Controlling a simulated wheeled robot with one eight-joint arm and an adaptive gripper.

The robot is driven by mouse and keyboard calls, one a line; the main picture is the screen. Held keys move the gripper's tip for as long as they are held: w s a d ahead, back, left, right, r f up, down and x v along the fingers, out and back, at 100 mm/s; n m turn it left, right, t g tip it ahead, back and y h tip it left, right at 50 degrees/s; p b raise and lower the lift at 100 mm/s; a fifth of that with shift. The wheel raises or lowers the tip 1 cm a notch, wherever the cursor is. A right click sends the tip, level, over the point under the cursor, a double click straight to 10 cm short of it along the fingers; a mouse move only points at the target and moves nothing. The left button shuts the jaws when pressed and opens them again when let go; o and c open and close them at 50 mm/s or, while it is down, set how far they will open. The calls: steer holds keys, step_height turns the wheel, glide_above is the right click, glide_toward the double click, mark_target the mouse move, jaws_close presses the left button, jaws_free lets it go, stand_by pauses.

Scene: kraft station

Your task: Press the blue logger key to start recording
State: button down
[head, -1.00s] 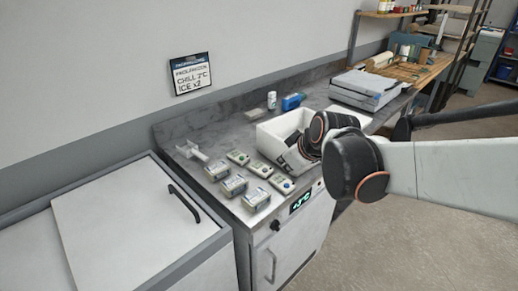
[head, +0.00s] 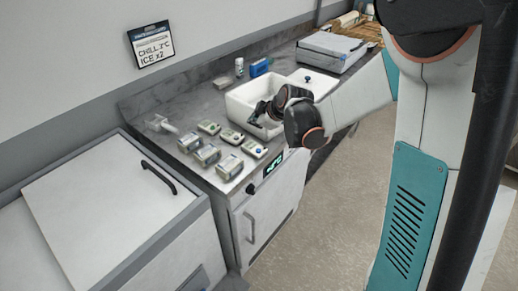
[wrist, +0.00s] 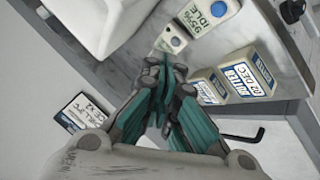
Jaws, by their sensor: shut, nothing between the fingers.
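In the head view my gripper (head: 257,114) is over the front side of the white bin, right of the loggers. I cannot tell whether it touches anything.
The white open bin (head: 238,106) is behind my wrist. A white bracket (head: 160,124) is at the counter's left end. A wall sign (head: 151,45) reads "CHILL 2°C ICE x2". A chest with a handle (head: 95,215) stands at left.

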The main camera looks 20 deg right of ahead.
steer(key=shift+f, duration=0.15)
steer(key=b, duration=0.7)
glide_above(257, 152)
step_height(257, 152, down, 9)
steer(key=shift+a+r, duration=0.1)
steer(key=shift+r, duration=0.1)
stand_by(1.2)
steer(key=shift+f, duration=0.35)
steer(key=shift+f+b, duration=0.5)
steer(key=shift+b, duration=0.05)
stand_by(0.6)
steer(key=shift+r, duration=0.1)
steer(key=shift+r+p, duration=0.6)
steer(key=shift+r, duration=0.2)
steer(key=shift+r, duration=0.1)
